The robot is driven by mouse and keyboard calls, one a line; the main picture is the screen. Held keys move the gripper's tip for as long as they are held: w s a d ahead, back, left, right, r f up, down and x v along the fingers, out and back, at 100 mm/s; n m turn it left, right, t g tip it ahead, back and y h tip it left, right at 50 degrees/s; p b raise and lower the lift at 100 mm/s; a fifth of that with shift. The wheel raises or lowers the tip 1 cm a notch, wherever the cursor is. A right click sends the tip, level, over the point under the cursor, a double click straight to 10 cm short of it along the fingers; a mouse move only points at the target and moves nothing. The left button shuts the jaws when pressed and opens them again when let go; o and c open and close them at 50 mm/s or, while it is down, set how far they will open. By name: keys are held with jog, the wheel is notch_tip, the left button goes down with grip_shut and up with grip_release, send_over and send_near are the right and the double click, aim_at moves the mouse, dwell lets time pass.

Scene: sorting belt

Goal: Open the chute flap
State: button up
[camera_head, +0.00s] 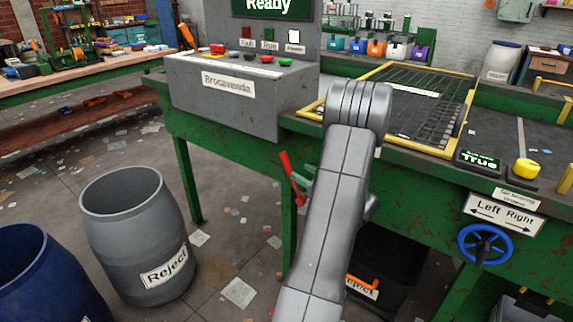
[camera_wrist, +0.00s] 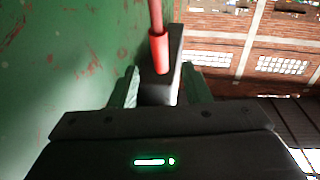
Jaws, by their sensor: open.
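A red lever (camera_head: 290,177) sticks out by the green side of the belt frame, left of my arm in the head view. The red lever (camera_wrist: 158,48) also shows in the wrist view, in front of a dark bar. My gripper (camera_wrist: 160,85) is open, with one finger on each side of the dark bar and the lever's end. I cannot tell whether the fingers touch either. In the head view my gripper is mostly hidden behind my arm. I cannot make out the chute flap itself.
A grey Reject barrel (camera_head: 135,235) and a blue barrel (camera_head: 40,275) stand at left. A black bin (camera_head: 400,268) stands under the green belt frame (camera_head: 225,160). A blue handwheel (camera_head: 485,245) is at right. The control box (camera_head: 235,95) sits above. Papers litter the floor.

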aim_at(289, 165)
jog(key=x, duration=0.8)
grip_shut()
